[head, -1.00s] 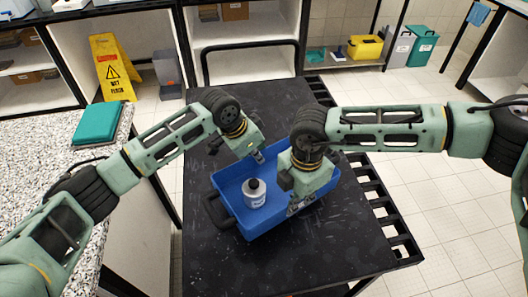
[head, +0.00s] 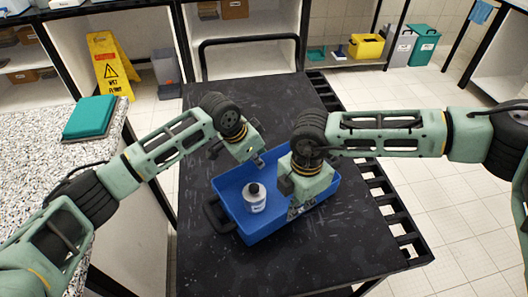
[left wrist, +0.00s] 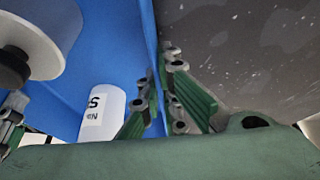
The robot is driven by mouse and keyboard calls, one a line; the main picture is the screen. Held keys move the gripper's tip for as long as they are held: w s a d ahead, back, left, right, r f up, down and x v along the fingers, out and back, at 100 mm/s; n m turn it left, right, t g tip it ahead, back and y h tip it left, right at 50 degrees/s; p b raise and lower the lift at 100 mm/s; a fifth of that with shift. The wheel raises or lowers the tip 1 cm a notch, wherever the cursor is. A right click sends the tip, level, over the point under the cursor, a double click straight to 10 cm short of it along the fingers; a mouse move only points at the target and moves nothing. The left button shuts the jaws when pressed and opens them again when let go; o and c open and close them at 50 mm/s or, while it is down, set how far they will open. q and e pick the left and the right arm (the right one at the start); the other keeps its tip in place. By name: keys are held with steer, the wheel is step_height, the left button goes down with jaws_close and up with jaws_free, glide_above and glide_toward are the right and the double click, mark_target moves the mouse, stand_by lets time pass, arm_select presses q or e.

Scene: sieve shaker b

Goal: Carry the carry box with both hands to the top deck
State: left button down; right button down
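The blue carry box (head: 225,188) is over the black top deck (head: 230,272) of a cart; I cannot tell whether it touches. A white bottle with a black cap (head: 255,198) stands in the box. My left gripper (head: 258,160) is at the far rim. In the left wrist view its fingers (left wrist: 165,100) straddle the blue wall and look shut on it. My right gripper (head: 299,209) is at the near rim and looks shut on it; its wrist hides the box's right part. The left wrist view also shows a large white bottle (left wrist: 40,45) and a smaller labelled one (left wrist: 103,112).
The cart has a push handle (head: 248,40) at its far end and a slatted side rail (head: 385,200). A speckled bench with a teal case (head: 90,117) stands left. A yellow wet-floor sign (head: 112,68) is behind. The tiled floor to the right is clear.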

arm_select(q)
steer(key=c, duration=2.4)
jaws_free()
arm_select(e)
steer(key=c, duration=2.4)
jaws_free()
arm_select(q)
steer(key=o, duration=0.4)
arm_select(e)
steer(key=o, duration=0.4)
arm_select(q)
steer(key=v, duration=1.1)
steer(key=shift+s+a+r, duration=0.1)
steer(key=shift+r, duration=0.3)
arm_select(e)
steer(key=shift+r, duration=0.15)
step_height(320, 180, up, 12)
steer(key=shift+f, duration=0.2)
